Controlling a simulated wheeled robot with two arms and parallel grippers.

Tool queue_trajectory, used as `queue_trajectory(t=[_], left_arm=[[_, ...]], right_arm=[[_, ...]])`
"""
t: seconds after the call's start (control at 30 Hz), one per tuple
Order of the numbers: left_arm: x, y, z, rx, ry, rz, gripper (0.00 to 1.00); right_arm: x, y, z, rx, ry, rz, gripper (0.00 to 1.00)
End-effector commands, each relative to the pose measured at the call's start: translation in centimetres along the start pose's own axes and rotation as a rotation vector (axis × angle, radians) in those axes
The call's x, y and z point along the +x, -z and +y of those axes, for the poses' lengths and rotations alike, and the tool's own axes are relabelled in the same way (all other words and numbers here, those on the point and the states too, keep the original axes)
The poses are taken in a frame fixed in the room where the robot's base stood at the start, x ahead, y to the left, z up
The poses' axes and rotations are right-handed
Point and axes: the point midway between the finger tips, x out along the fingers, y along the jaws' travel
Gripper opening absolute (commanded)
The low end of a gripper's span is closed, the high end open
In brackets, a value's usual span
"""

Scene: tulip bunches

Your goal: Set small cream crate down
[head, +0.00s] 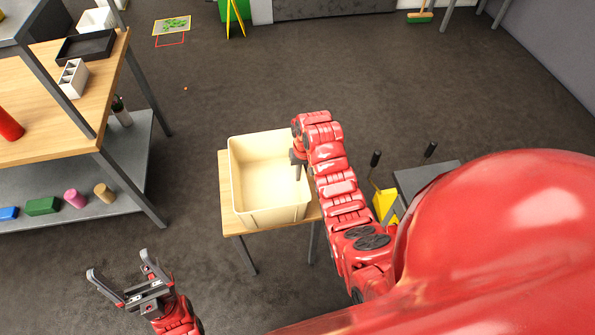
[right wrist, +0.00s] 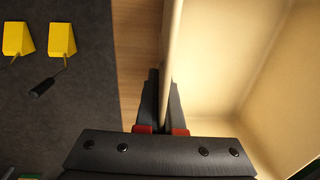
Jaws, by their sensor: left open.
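The small cream crate (head: 270,178) is empty and stands upright over a small wooden table (head: 228,190); I cannot tell whether its base touches the top. My right gripper (head: 299,162) is at the crate's right wall. In the right wrist view, its fingers (right wrist: 163,95) lie on either side of the crate wall (right wrist: 172,50), close against it, one inside and one outside. My left gripper (head: 120,265) is open and empty, low at the left front, apart from the crate.
A wooden workbench (head: 50,120) with a grey lower shelf (head: 90,225) stands at the left. Yellow objects (head: 385,205) and a grey surface (head: 425,178) are right of the small table. They show beside dark floor in the wrist view (right wrist: 62,40). Open floor lies beyond the table.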

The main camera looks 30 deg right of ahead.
Motion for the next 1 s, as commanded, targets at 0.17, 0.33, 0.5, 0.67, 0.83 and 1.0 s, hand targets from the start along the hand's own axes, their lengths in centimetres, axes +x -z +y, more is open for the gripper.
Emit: queue_trajectory(t=[0.17, 0.33, 0.5, 0.67, 0.83, 1.0], left_arm=[[0.6, 0.1, 0.0, 0.000, 0.000, 0.000, 0.89], [0.8, 0.1, 0.0, 0.000, 0.000, 0.000, 0.89], [0.8, 0.1, 0.0, 0.000, 0.000, 0.000, 0.89], [1.1, 0.2, -0.1, 0.000, 0.000, 0.000, 0.89], [1.6, 0.3, -0.1, 0.000, 0.000, 0.000, 0.89], [1.6, 0.3, -0.1, 0.000, 0.000, 0.000, 0.89]], right_arm=[[-0.2, 2.2, -0.1, -0.001, 0.002, 0.000, 0.00], [0.1, 3.5, 0.0, 0.001, 0.002, -0.002, 0.00], [0.1, 4.2, 0.0, -0.002, 0.001, 0.004, 0.00], [0.5, 4.3, 0.1, -0.001, 0.002, -0.002, 0.00], [2.2, 4.3, 0.2, -0.001, 0.002, -0.002, 0.00], [3.4, 4.3, 0.3, 0.001, 0.001, -0.001, 0.00]])
